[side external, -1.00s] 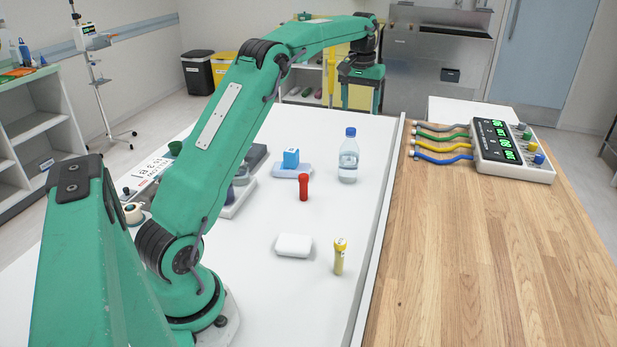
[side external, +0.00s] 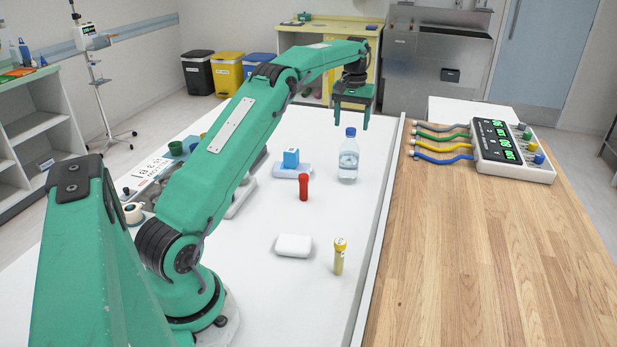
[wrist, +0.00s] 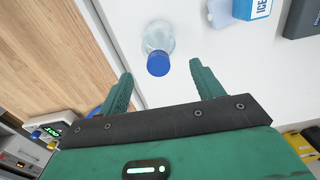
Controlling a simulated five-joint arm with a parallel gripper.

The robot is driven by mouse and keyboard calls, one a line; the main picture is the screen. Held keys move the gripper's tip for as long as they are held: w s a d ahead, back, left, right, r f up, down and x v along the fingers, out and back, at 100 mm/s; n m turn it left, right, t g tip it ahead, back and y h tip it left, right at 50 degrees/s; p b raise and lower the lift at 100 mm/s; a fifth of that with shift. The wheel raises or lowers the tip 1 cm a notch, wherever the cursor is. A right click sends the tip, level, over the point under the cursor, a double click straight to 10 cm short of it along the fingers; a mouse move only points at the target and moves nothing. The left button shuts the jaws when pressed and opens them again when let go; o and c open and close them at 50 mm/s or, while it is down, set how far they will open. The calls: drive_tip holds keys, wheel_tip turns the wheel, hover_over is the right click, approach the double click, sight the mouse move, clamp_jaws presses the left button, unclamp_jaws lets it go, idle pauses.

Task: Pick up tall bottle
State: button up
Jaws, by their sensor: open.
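The tall bottle (side external: 348,158) is clear with a blue cap and stands upright on the white table (side external: 330,217). In the side view my gripper (side external: 351,122) hangs just above the bottle's cap, fingers pointing down. In the wrist view the bottle (wrist: 158,45) shows ahead of the fingertips, and its blue cap lies roughly between the lines of the two fingers. My gripper (wrist: 160,72) is open and empty there. I cannot tell from these views whether a finger touches the cap, but they look apart.
A blue box on a pale base (side external: 291,160), a red cylinder (side external: 303,187), a white block (side external: 293,245) and a yellow-capped tube (side external: 339,257) stand nearby. A device with coloured cables (side external: 512,150) sits on the wooden top at right. The table's front middle is mostly clear.

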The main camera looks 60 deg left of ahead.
sight(351, 129)
drive_tip(key=shift+f, duration=0.25)
drive_tip(key=shift+s+d+f, duration=0.1)
drive_tip(key=shift+f, duration=1.2)
drive_tip(key=shift+d+f, duration=0.1)
drive_tip(key=shift+f, duration=1.2)
drive_tip(key=shift+c, duration=0.3)
clamp_jaws()
